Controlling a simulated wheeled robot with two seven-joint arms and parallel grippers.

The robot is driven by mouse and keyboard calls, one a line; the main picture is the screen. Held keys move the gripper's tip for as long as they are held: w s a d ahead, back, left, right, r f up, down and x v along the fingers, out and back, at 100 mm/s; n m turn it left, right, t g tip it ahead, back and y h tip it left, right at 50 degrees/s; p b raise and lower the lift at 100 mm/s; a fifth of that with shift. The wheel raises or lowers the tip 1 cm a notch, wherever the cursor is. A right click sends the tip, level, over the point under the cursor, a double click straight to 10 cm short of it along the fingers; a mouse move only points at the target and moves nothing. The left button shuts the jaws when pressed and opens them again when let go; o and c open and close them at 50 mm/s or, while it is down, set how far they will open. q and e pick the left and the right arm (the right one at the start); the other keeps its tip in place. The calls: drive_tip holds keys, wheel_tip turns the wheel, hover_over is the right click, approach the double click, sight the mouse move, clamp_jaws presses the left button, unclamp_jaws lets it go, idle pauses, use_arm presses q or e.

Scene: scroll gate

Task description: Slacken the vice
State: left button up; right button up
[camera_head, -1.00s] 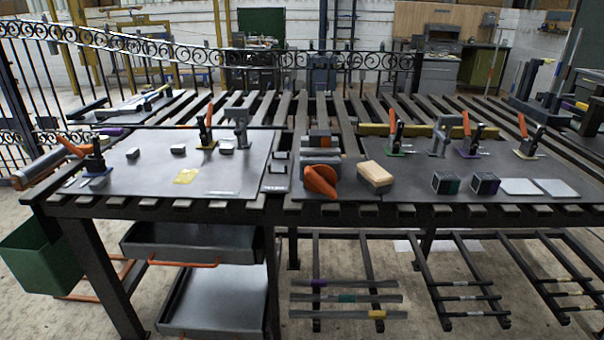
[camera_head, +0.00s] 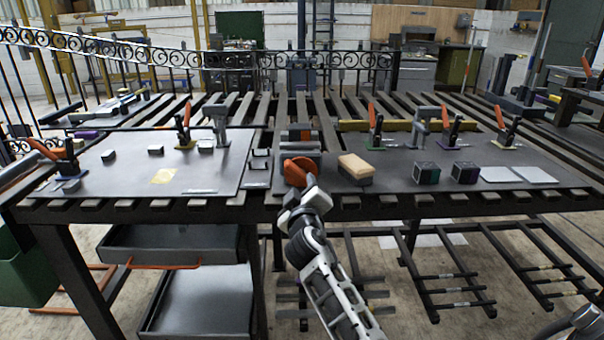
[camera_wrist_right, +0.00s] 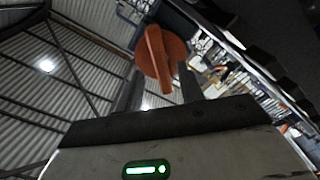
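In the right wrist view the orange handle (camera_wrist_right: 160,58) shows a raised bar just beyond and between the two fingertips (camera_wrist_right: 158,82). The fingers are apart, with gaps on both sides of the bar. Contact cannot be told. My left gripper is out of view.
A tan-topped block (camera_head: 356,168) sits close right of the handle. Two dark cubes (camera_head: 426,173) and pale plates (camera_head: 518,174) lie further right. Orange-handled clamps (camera_head: 184,128) stand on both sides. Dark bars of a lower rack (camera_head: 440,270) lie below the bench.

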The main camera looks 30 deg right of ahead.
sight(302, 174)
drive_tip(key=x, duration=0.7)
drive_tip(key=shift+w, duration=0.1)
clamp_jaws()
